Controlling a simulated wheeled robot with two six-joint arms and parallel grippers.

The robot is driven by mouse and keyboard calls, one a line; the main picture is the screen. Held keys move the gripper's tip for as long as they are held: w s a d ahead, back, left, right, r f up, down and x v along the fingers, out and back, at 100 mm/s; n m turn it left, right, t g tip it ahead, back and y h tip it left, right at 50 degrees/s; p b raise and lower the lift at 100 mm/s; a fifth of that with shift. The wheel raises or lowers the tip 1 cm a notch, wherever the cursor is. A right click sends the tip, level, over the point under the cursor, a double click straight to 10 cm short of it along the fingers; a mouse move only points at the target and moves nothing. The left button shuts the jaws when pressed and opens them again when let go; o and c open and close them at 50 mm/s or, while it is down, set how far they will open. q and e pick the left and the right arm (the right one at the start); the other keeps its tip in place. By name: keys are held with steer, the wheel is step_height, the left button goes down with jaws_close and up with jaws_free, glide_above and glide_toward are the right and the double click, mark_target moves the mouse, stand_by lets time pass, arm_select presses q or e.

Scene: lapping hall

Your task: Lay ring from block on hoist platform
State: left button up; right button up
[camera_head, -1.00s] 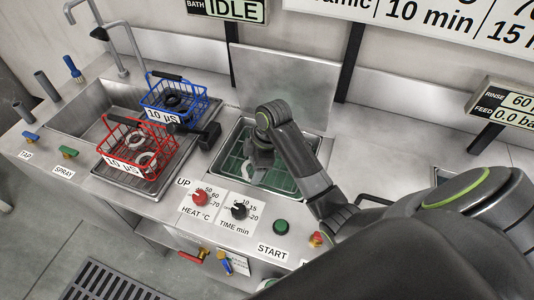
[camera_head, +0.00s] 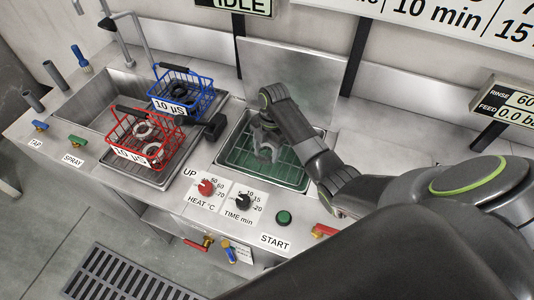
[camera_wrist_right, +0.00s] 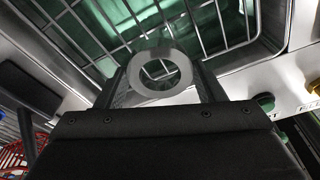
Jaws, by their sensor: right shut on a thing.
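My right gripper (camera_head: 266,154) hangs over the green bath, pointing down. In the right wrist view a flat, pale metal ring (camera_wrist_right: 135,73) sits at the fingertips (camera_wrist_right: 160,90), and the gripper is shut on it. The hoist platform appears to be the wire grid (camera_head: 290,172) in the bath, which also shows in the wrist view (camera_wrist_right: 215,30) beyond the ring. The gap between ring and grid cannot be judged exactly. I cannot make out the block for certain. My left gripper is not in view.
A red wire basket (camera_head: 126,152) with pale rings and a blue basket (camera_head: 178,88) with dark contents stand left of the bath. A dark box-like part (camera_head: 214,126) sits by the bath's left edge. Knobs and a green button (camera_head: 284,217) line the front.

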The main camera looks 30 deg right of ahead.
mark_target(266, 156)
steer(key=shift+f, duration=1.95)
steer(key=o, duration=1.3)
steer(key=shift+f, duration=0.1)
steer(key=r, duration=0.4)
steer(key=d+r, duration=0.1)
steer(key=r, duration=0.7)
steer(key=shift+w+d+b, duration=0.3)
steer(key=shift+d+b, duration=0.05)
